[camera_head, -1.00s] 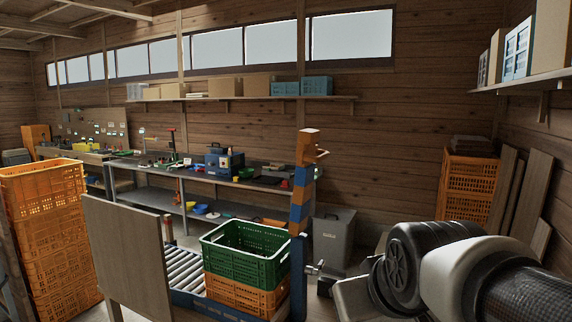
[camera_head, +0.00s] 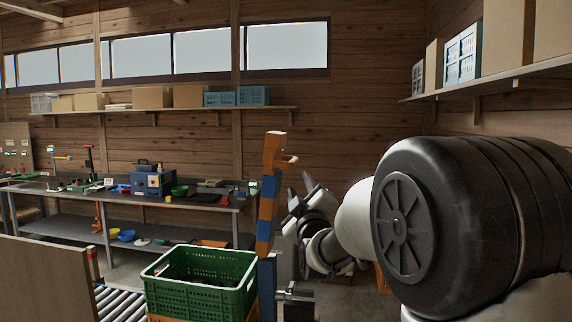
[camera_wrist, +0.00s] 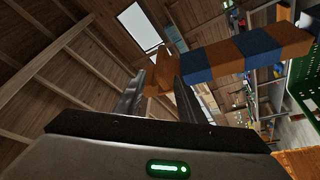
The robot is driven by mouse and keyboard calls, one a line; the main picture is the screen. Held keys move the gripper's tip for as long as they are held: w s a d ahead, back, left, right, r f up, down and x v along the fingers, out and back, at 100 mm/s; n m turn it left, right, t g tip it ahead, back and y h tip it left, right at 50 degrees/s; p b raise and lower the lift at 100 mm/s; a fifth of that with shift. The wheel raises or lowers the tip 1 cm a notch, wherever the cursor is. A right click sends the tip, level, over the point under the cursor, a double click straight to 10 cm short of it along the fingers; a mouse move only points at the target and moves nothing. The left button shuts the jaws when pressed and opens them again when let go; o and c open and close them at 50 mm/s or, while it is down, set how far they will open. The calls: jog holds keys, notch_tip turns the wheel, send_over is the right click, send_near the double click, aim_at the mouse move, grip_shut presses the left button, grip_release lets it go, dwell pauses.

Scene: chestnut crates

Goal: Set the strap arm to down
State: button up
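The strap arm (camera_head: 266,207) is a post banded in orange and blue. It stands upright, leaning slightly, beside the green crate, with a short orange peg (camera_head: 290,158) near its top pointing right. In the wrist view the strap arm (camera_wrist: 240,52) runs sideways, with its orange end near my fingers. My gripper (camera_head: 304,187) is just right of the strap arm and below the peg, its fingers spread. In the wrist view my gripper (camera_wrist: 162,65) shows the orange end between its fingers in the line of sight. I see no grip on it; the exact gap cannot be told.
The green crate (camera_head: 199,292) sits by the roller conveyor (camera_head: 121,304), left of the strap arm. A wooden panel (camera_head: 45,279) stands at the front left. Behind are a workbench (camera_head: 140,198) with tools and a wall shelf (camera_head: 160,109). Another shelf (camera_head: 490,88) is at upper right.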

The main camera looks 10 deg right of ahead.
aim_at(292, 162)
jog(key=p+x, duration=0.4)
jog(key=x, duration=1.2)
grip_shut()
